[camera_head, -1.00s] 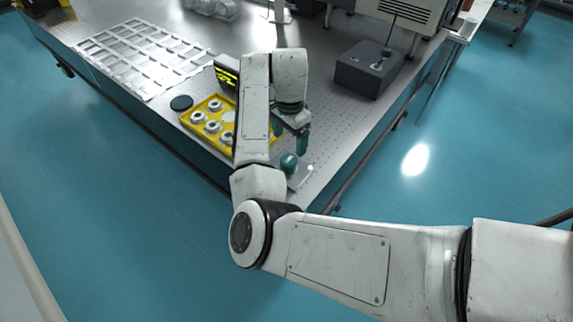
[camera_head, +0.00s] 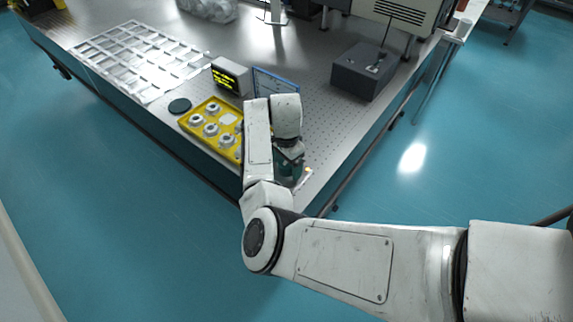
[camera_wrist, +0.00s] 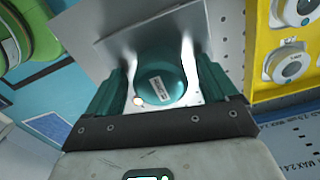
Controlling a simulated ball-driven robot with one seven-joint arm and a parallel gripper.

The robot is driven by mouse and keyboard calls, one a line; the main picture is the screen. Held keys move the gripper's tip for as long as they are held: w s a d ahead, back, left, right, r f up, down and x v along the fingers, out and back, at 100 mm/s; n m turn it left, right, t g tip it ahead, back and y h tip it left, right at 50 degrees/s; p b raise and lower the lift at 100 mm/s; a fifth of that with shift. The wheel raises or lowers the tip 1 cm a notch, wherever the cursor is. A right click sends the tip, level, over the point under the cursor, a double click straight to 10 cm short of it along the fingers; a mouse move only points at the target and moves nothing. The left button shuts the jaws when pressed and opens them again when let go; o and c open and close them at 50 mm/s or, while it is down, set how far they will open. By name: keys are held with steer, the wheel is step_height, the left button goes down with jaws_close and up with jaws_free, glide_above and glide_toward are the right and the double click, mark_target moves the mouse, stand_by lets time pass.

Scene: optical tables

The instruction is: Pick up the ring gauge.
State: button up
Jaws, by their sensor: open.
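A round teal piece with a small white label (camera_wrist: 163,72) stands on a bright metal plate (camera_wrist: 118,38) in the wrist view. No hole shows in it, so I cannot tell if it is the ring gauge. My gripper (camera_wrist: 164,84) is open, with one teal finger on each side of the piece; contact is not clear. In the head view my gripper (camera_head: 290,168) is low at the table's near corner, and my arm hides most of the piece. Several pale ring-shaped pieces, one of them here (camera_wrist: 291,66), sit in the yellow tray (camera_wrist: 256,82).
The yellow tray (camera_head: 186,122) lies left of my gripper, partly behind my arm. A black disc (camera_head: 179,106), a small display box (camera_head: 229,76) and a blue-framed panel (camera_head: 275,82) stand nearby. A dark grey box (camera_head: 364,74) stands at the right. The table edge is close.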

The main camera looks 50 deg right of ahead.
steer(key=c, duration=1.4)
steer(key=shift+r, duration=0.1)
